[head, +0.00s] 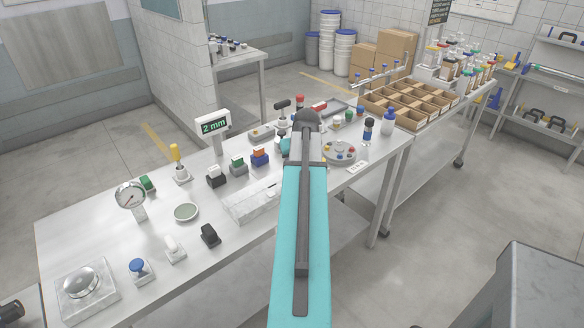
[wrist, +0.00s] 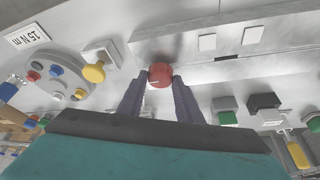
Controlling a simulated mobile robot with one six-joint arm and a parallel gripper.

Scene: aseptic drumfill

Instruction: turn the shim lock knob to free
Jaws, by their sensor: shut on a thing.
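In the wrist view, the round red knob (wrist: 160,75) with a short pale line on its face sits at the edge of a pale metal block (wrist: 215,63). I take it to be the shim lock knob; no lettering on it is readable. My gripper (wrist: 160,82) has its two dark fingers on either side of the knob and is shut on it. In the head view, my teal arm hides the knob and the gripper. The left part of the metal block (head: 250,206) shows there beside my arm.
A round disc (head: 339,152) with coloured knobs stands right of my arm. A display (head: 213,126) reads 2 mm. A gauge (head: 131,197) and a silver dome (head: 81,282) stand further left on the bench.

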